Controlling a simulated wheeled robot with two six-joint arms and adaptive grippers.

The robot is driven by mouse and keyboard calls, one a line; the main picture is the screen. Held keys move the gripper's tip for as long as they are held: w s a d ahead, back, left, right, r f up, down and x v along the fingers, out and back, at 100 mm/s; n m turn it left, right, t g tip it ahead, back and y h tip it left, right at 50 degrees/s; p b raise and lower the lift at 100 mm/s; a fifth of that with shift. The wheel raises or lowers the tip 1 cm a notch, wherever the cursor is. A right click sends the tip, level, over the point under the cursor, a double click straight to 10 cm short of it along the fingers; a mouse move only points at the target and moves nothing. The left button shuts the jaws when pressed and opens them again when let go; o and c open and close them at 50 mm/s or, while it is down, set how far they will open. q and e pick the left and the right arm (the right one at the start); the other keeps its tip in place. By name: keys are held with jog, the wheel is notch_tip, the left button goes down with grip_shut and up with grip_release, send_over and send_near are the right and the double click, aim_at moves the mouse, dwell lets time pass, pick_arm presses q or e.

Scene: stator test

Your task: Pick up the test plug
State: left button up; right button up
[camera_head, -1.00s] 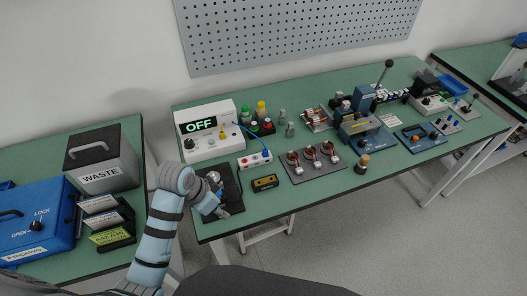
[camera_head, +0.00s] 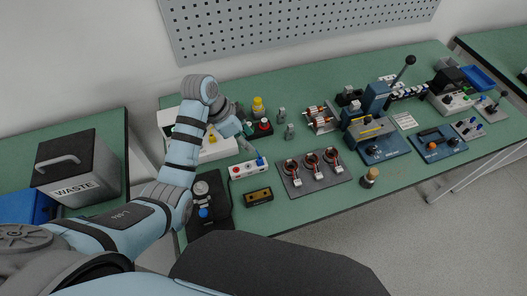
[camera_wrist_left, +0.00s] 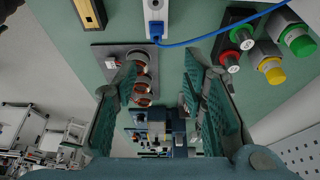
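A small blue plug (camera_head: 260,161) sits at the right end of the white socket strip (camera_head: 236,173) on the green bench. In the left wrist view, the blue plug (camera_wrist_left: 156,33) is at the end of the white strip (camera_wrist_left: 155,8), with a blue cable (camera_wrist_left: 225,29) running right from it. My left gripper (camera_head: 246,146) is just behind the strip, beside the plug and apart from it. In the left wrist view, its two fingers (camera_wrist_left: 160,95) are spread with nothing held between them. My right gripper is not in view.
The white tester (camera_head: 215,150) is partly hidden behind my left arm. A grey plate (camera_head: 325,183) with three copper-ringed parts lies to the right. A yellow-black box (camera_head: 258,196) is in front.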

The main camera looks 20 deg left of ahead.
aim_at(259, 157)
pick_arm(q)
jog(key=f, duration=0.1)
jog(key=s+d+f, duration=0.1)
jog(key=f, duration=0.2)
jog(key=shift+s+d+f+b, duration=0.15)
jog(key=shift+s+d+b, duration=0.05)
jog(key=shift+d+b, duration=0.1)
jog(key=w+f, duration=0.1)
jog(key=f, duration=0.1)
jog(key=w+d+f, duration=0.1)
jog(key=f, duration=0.1)
jog(key=w+f+b, duration=0.1)
jog(key=shift+d+f, duration=0.25)
jog(key=shift+f, duration=0.15)
jog(key=shift+s+r, duration=0.2)
jog(key=shift+s, duration=0.05)
jog(key=shift+c, duration=1)
jog(key=shift+s+r, duration=0.1)
jog(key=shift+c, duration=1.4)
grip_shut()
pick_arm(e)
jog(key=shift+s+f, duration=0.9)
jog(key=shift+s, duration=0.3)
